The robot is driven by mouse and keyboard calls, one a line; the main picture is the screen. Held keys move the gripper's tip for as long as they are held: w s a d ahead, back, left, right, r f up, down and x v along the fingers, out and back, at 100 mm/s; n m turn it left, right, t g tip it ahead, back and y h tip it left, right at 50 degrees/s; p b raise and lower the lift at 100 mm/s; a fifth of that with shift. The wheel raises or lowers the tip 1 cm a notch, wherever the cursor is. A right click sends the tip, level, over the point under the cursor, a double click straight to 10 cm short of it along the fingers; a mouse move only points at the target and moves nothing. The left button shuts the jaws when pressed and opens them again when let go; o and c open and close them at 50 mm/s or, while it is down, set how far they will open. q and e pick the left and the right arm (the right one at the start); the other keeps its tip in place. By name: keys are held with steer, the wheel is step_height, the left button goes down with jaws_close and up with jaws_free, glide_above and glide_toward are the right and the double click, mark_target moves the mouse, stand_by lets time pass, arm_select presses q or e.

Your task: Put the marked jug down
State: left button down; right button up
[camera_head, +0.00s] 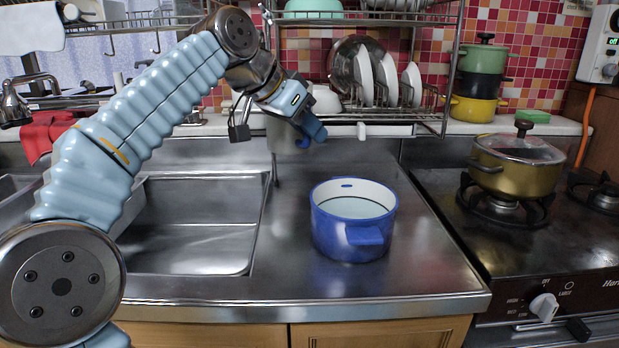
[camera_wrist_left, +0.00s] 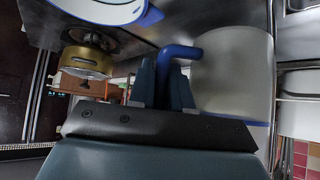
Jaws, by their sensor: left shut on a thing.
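The jug (camera_head: 282,140) has a pale grey body and a blue handle. It is upright in the head view, at the back of the steel counter, partly hidden by my left arm. My left gripper (camera_head: 305,124) is shut on its blue handle. In the left wrist view, the fingers of my left gripper (camera_wrist_left: 162,86) close around the handle, and the jug's body (camera_wrist_left: 235,70) is to their right. I cannot tell whether the jug's base touches the counter. No mark shows on it. My right gripper is not in view.
A blue pot (camera_head: 353,240) stands on the counter (camera_head: 300,275), right of the sink (camera_head: 190,225). A dish rack (camera_head: 425,112) with plates is behind. A lidded golden pot (camera_head: 515,165) sits on the stove (camera_head: 480,245). The counter's front strip and right side are clear.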

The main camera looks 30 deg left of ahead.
arm_select(q)
step_height(320, 180, down, 11)
steer(key=b, duration=0.2)
steer(key=shift+b, duration=0.4)
steer(key=shift+w+a+f, duration=0.1)
steer(key=shift+w+f, duration=0.1)
steer(key=shift+w, duration=0.05)
steer(key=shift+f, duration=0.2)
steer(key=c, duration=1.3)
jaws_free()
steer(key=shift+c, duration=0.2)
steer(key=shift+r, duration=0.1)
